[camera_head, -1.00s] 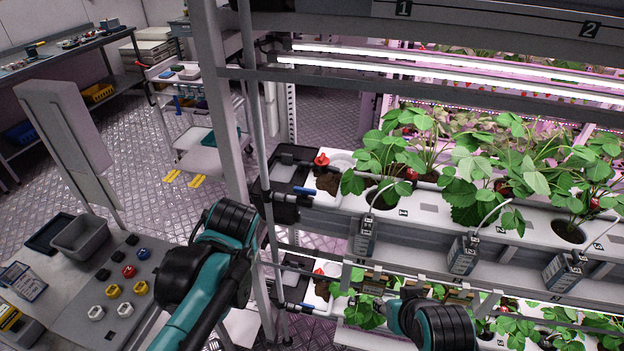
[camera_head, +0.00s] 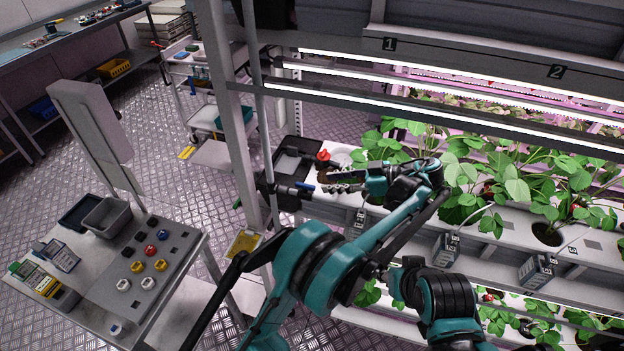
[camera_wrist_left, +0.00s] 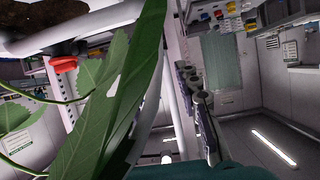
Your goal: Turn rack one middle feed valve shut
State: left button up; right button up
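Rack one, under the number 1 sign (camera_head: 389,44), has a red valve knob (camera_head: 323,156) and a blue valve handle (camera_head: 304,187) at the left end of its middle shelf. My left gripper (camera_head: 322,184) reaches in over that shelf end, its fingers pointing left, just right of the blue handle and below the red knob. The finger gap is not clear. In the left wrist view a red knob (camera_wrist_left: 63,64) sits on a pale pipe at upper left, partly behind a large green leaf (camera_wrist_left: 115,105). No fingers show clearly there. My right arm is low in the head view; its gripper is hidden.
Strawberry plants (camera_head: 480,180) crowd the shelf right of my left gripper. A rack post (camera_head: 232,130) stands left of the valves. A grey table (camera_head: 150,318) with a bin (camera_head: 105,217) and coloured knobs is at lower left. Floor between table and carts is clear.

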aim_at(306, 185)
pick_arm(q)
jog(key=shift+d+f, duration=0.1)
jog(key=b+x, duration=0.1)
jog(key=x, duration=0.6)
jog(key=shift+a+f, duration=0.1)
jog(key=shift+a, duration=0.25)
jog(key=shift+w, duration=0.1)
grip_shut()
